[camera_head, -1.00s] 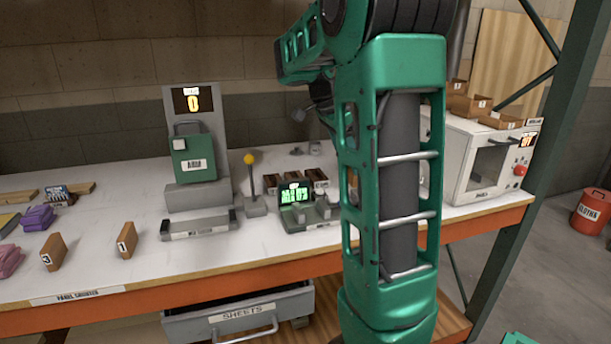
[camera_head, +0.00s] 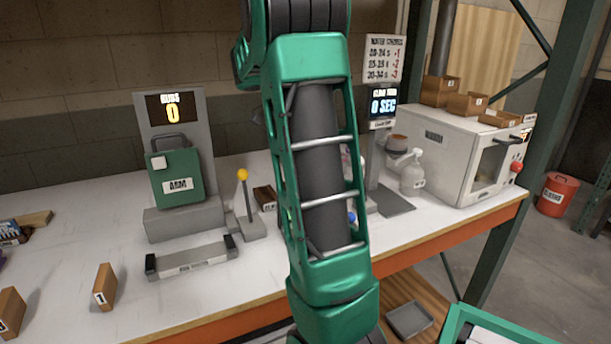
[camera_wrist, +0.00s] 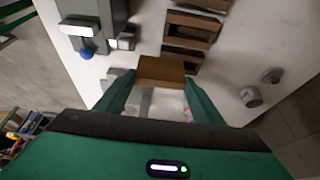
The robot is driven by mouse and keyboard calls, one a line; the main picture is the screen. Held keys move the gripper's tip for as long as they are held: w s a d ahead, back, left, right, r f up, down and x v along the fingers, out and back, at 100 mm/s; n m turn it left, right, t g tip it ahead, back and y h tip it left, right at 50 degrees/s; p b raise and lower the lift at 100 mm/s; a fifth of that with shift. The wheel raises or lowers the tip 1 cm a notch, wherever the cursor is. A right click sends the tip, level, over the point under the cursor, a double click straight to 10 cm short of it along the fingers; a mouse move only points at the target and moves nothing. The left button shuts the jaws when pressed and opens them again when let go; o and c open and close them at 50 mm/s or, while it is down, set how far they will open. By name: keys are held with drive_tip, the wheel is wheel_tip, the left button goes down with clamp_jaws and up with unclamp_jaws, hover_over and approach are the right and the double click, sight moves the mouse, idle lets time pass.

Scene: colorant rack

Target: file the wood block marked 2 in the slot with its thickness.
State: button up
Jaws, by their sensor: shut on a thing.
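My gripper (camera_wrist: 160,92) is shut on a brown wood block (camera_wrist: 161,70), held between its fingertips in the wrist view. No number shows on that face of the block. Brown open wooden boxes (camera_wrist: 192,27) lie just beyond the block in the wrist view, on the white tabletop. One brown box (camera_head: 265,198) shows left of my arm in the head view; my arm hides the others and my gripper there. I cannot tell whether the block touches a box.
Blocks marked 1 (camera_head: 105,287) and 3 (camera_head: 10,312) stand on the left of the table (camera_head: 200,300). A yellow-knobbed lever (camera_head: 243,190) stands near the boxes. A bottle (camera_head: 413,174) and a white oven (camera_head: 492,165) stand to the right.

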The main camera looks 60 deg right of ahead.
drive_tip(key=shift+w+d+f, duration=0.35)
drive_tip(key=shift+d+f, duration=0.75)
drive_tip(key=shift+f, duration=0.25)
drive_tip(key=shift+w+d+f, duration=0.4)
drive_tip(key=shift+d+f, duration=0.7)
drive_tip(key=shift+f, duration=0.2)
drive_tip(key=shift+w+d+f, duration=0.35)
drive_tip(key=shift+d+f, duration=0.75)
drive_tip(key=shift+f, duration=0.25)
drive_tip(key=o, duration=1.1)
drive_tip(key=shift+f, duration=0.1)
drive_tip(key=v, duration=1.2)
drive_tip(key=s+a+f+n+y, duration=0.1)
drive_tip(key=s+a+f+n, duration=0.3)
drive_tip(key=s+a, duration=0.3)
drive_tip(key=s+a+f+n+t+y, duration=0.1)
drive_tip(key=s+a+f+n, duration=0.2)
drive_tip(key=s+a+n, duration=0.4)
drive_tip(key=s+a+f+n+t+y, duration=0.1)
drive_tip(key=s+a+f+n, duration=0.3)
drive_tip(key=a, duration=1.2)
drive_tip(key=shift+s+a+f+n+y, duration=0.15)
drive_tip(key=shift+s+n+y, duration=0.3)
drive_tip(key=shift+s, duration=0.75)
drive_tip(key=shift+s+a+f+n+y, duration=0.15)
drive_tip(key=shift+s+n, duration=0.5)
drive_tip(key=shift+s, duration=0.55)
